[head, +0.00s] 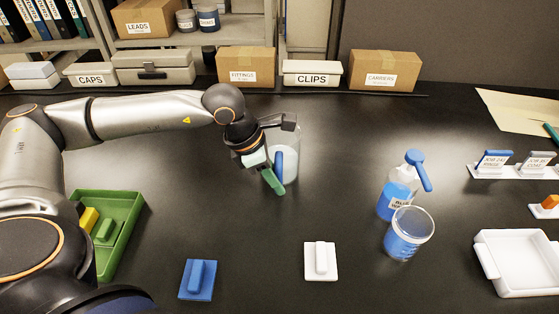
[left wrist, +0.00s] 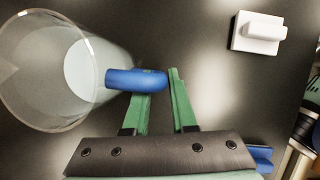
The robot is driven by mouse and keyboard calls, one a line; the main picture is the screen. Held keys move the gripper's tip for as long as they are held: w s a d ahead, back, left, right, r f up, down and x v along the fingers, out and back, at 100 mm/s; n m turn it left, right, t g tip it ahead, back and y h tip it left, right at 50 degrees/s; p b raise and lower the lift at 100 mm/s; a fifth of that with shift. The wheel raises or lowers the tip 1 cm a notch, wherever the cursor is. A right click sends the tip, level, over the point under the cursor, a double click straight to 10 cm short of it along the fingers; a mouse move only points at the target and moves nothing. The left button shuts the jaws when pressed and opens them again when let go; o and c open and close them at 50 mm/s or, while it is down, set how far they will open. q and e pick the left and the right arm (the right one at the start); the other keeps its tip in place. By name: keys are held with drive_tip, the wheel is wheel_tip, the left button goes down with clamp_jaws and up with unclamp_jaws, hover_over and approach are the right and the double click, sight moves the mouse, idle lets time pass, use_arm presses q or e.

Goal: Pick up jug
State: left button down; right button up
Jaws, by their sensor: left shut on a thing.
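The jug (head: 292,148) is a clear cylinder with a blue handle, standing upright at mid-table. My left gripper (head: 275,182) reaches it from the left and partly covers it. In the left wrist view the jug (left wrist: 38,62) shows its open rim and a pale, whitish bottom or contents. Its blue handle (left wrist: 122,78) lies between the green fingers of my left gripper (left wrist: 157,84), which are shut on it. I cannot tell whether the jug's base touches the table. My right gripper is not in view.
A blue-liquid bottle (head: 391,198) and a beaker (head: 408,235) stand to the right. A white block (head: 321,262) and a blue block (head: 198,280) lie in front. A green tray (head: 127,232) is left, a white tray (head: 517,263) right. Boxes (head: 246,66) line the back.

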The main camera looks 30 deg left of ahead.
use_arm(q)
drive_tip(key=shift+r, duration=0.2)
idle(0.4)
drive_tip(key=shift+w+r, duration=0.1)
drive_tip(key=shift+r, duration=0.1)
wheel_tip(320, 180, up, 2)
drive_tip(key=shift+r, duration=0.1)
drive_tip(key=s+d+r+b, duration=0.1)
drive_tip(key=s+d+r, duration=0.2)
drive_tip(key=d+r, duration=0.2)
drive_tip(key=s+d+r+b, duration=0.1)
drive_tip(key=s+d+r, duration=0.1)
drive_tip(key=d+r, duration=0.3)
drive_tip(key=shift+s+d, duration=0.4)
drive_tip(key=shift+d, duration=1.05)
